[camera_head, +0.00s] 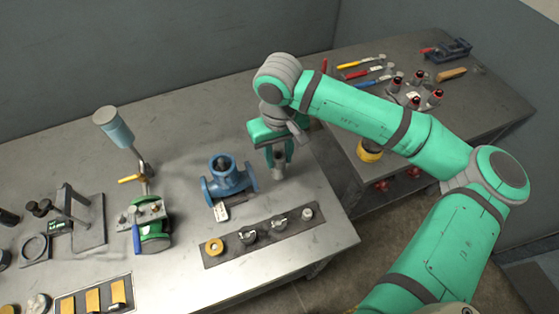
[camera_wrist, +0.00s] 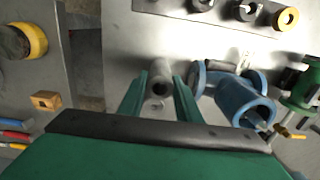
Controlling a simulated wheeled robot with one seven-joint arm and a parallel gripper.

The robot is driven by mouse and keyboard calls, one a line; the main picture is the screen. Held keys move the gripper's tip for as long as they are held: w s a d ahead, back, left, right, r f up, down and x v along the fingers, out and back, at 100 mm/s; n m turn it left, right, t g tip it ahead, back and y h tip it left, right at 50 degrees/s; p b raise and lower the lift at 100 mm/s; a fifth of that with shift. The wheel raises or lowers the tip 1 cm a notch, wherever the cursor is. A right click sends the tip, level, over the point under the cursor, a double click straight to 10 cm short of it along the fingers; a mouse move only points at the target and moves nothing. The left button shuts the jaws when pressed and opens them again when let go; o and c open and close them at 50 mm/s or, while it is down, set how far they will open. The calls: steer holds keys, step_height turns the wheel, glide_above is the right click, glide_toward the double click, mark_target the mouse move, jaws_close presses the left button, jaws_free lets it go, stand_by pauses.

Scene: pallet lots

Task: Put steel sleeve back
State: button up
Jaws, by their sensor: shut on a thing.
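My gripper (camera_head: 278,158) points down over the table beside the blue valve. It is shut on a grey hollow steel sleeve (camera_head: 279,162), which stands upright between the fingers. In the wrist view the sleeve (camera_wrist: 160,72) shows its open bore between the green fingers (camera_wrist: 160,92). I cannot tell whether its lower end touches the table. A dark strip (camera_head: 228,250) lies nearer the front edge, holding a yellow ring (camera_head: 214,246), two dark-and-steel parts (camera_head: 248,236) and a small light grey cylinder (camera_head: 307,214). The strip also shows at the top of the wrist view (camera_wrist: 222,17).
The blue flanged valve (camera_head: 226,181), with a white tag, stands close left of my gripper. A green valve (camera_head: 152,230) with a blue lever stands further left. A second bench (camera_head: 440,105) at right holds hand tools. Table between sleeve and strip is clear.

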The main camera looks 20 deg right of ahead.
steer(key=shift+w+d+f, duration=0.1)
steer(key=shift+w+f, duration=0.05)
steer(key=shift+f, duration=0.05)
steer(key=shift+w+d+f, duration=0.15)
steer(key=shift+f, duration=1.6)
steer(key=o, duration=1.2)
steer(key=shift+f, duration=0.15)
steer(key=shift+c, duration=0.2)
steer(key=shift+w+r, duration=0.1)
steer(key=shift+r, duration=0.35)
step_height(320, 180, up, 11)
steer(key=shift+r, duration=0.2)
